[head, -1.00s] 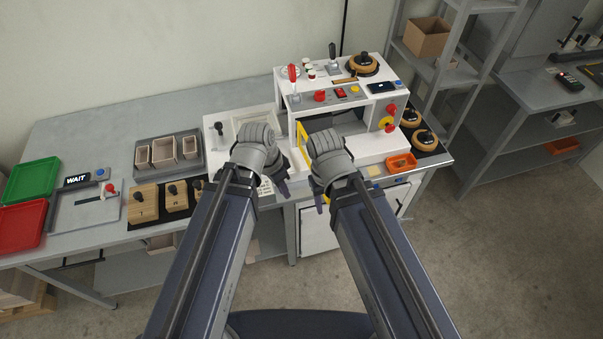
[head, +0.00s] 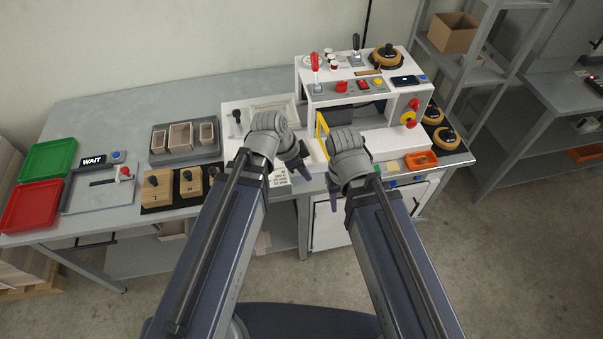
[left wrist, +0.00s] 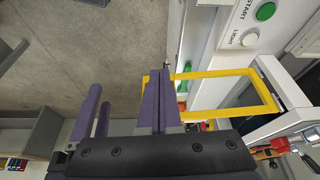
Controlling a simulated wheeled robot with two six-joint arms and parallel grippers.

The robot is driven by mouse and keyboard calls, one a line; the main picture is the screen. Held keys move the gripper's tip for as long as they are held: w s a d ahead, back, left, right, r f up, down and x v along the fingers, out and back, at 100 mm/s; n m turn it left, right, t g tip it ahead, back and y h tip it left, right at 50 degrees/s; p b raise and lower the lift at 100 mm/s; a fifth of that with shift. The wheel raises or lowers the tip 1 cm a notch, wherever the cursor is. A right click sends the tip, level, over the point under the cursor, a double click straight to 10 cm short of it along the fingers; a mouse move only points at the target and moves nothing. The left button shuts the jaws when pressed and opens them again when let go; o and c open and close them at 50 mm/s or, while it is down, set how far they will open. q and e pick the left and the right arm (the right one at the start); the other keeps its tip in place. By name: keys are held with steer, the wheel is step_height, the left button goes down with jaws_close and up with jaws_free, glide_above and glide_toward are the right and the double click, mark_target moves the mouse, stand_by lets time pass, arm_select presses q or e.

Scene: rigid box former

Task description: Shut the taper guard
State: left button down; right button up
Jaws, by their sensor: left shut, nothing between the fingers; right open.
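The taper guard is a yellow rectangular frame (head: 321,134) at the left of the white machine's opening, seen almost edge-on in the head view. In the left wrist view the guard (left wrist: 225,73) stands out from the machine front. My left gripper (head: 303,173) is shut and empty, close to the guard in front of the bench. In the left wrist view its closed fingers (left wrist: 159,92) overlap the guard's outer end; I cannot tell if they touch. My right gripper (head: 338,193) is open and empty, right of the left one; its wrist hides part of the machine front.
The white machine (head: 345,90) carries levers and buttons. An orange bin (head: 421,161) sits at its right front. Left on the bench are a grey tray with boxes (head: 158,151), wooden blocks (head: 188,185), and green (head: 48,158) and red trays (head: 32,205). Shelving (head: 480,75) stands right.

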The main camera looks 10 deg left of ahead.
arm_select(q)
steer(key=w+d+f+b, duration=0.2)
steer(key=d+f, duration=0.1)
steer(key=d, duration=0.2)
steer(key=shift+f, duration=0.3)
arm_select(e)
step_height(320, 180, down, 4)
steer(key=shift+r, duration=0.15)
arm_select(q)
steer(key=shift+w+d, duration=0.1)
steer(key=shift+d, duration=0.05)
